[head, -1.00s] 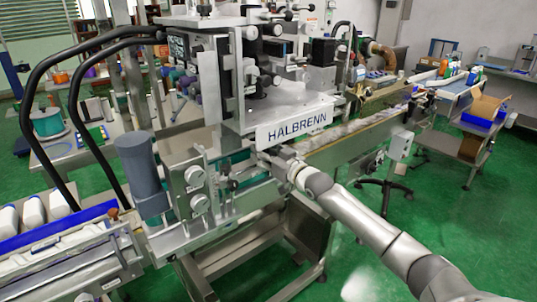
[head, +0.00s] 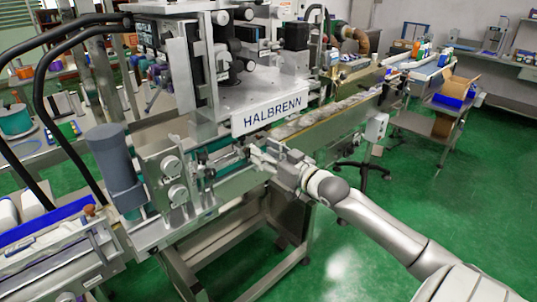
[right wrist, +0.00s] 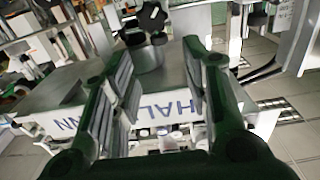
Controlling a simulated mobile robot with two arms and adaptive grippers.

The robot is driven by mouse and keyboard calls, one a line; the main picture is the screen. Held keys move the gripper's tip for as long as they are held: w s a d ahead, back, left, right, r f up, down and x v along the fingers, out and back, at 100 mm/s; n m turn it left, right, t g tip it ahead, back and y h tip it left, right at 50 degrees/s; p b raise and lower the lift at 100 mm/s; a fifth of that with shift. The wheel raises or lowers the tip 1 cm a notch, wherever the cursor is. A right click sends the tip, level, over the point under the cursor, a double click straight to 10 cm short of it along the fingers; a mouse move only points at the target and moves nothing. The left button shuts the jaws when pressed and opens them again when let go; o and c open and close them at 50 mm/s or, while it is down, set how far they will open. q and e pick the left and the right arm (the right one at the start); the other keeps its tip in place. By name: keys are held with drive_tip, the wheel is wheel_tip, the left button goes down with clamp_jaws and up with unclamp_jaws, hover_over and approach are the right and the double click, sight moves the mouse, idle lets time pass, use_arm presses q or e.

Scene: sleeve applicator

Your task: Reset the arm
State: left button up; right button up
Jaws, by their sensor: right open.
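My right arm (head: 375,218) reaches in from the lower right. My right gripper (head: 262,160) is open and empty, in front of the HALBRENN machine (head: 250,85) and just below its name plate (head: 268,110). In the right wrist view the two fingers (right wrist: 157,52) stand wide apart, with the machine's plate (right wrist: 160,122) showing upside down between and beyond them. A dark knob (right wrist: 151,18) on a grey cylinder shows past the fingertips. I cannot tell whether the gripper touches the machine. My left gripper is not in view.
A conveyor (head: 335,118) runs from the machine to the back right. A grey cylinder (head: 114,165) and a lower-left conveyor with white bottles (head: 30,205) flank the machine. A cart with a cardboard box (head: 452,92) stands at right. The green floor (head: 470,200) at right is clear.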

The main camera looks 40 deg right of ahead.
drive_tip(key=shift+s, duration=0.35)
idle(0.4)
drive_tip(key=s+d+f+m+g+h, duration=0.1)
drive_tip(key=d+f+g, duration=0.1)
drive_tip(key=f, duration=0.9)
drive_tip(key=s+d+f+m+g+h, duration=0.1)
drive_tip(key=s+d+f+g+h, duration=0.15)
drive_tip(key=f, duration=0.75)
drive_tip(key=s+a+f+g, duration=0.15)
drive_tip(key=s+f, duration=0.45)
drive_tip(key=f, duration=0.6)
drive_tip(key=s+a+f+g, duration=0.1)
drive_tip(key=s+f+g, duration=0.3)
drive_tip(key=f, duration=0.7)
drive_tip(key=s+a+f+n+g+y, duration=0.1)
drive_tip(key=s+a+f+g, duration=0.1)
drive_tip(key=s+a+f, duration=0.5)
drive_tip(key=s+a+f+n+g, duration=0.1)
drive_tip(key=s+a+f, duration=0.2)
drive_tip(key=s+f, duration=0.7)
drive_tip(key=s+a+f+n+g, duration=0.1)
drive_tip(key=s+a+f+g, duration=0.1)
drive_tip(key=s+a, duration=0.4)
drive_tip(key=s+a+f+g+y, duration=0.1)
drive_tip(key=s+a+f, duration=0.3)
drive_tip(key=s, duration=0.9)
drive_tip(key=shift+s+a+n+g, duration=0.4)
drive_tip(key=shift+a+g, duration=0.1)
drive_tip(key=shift+a, duration=0.45)
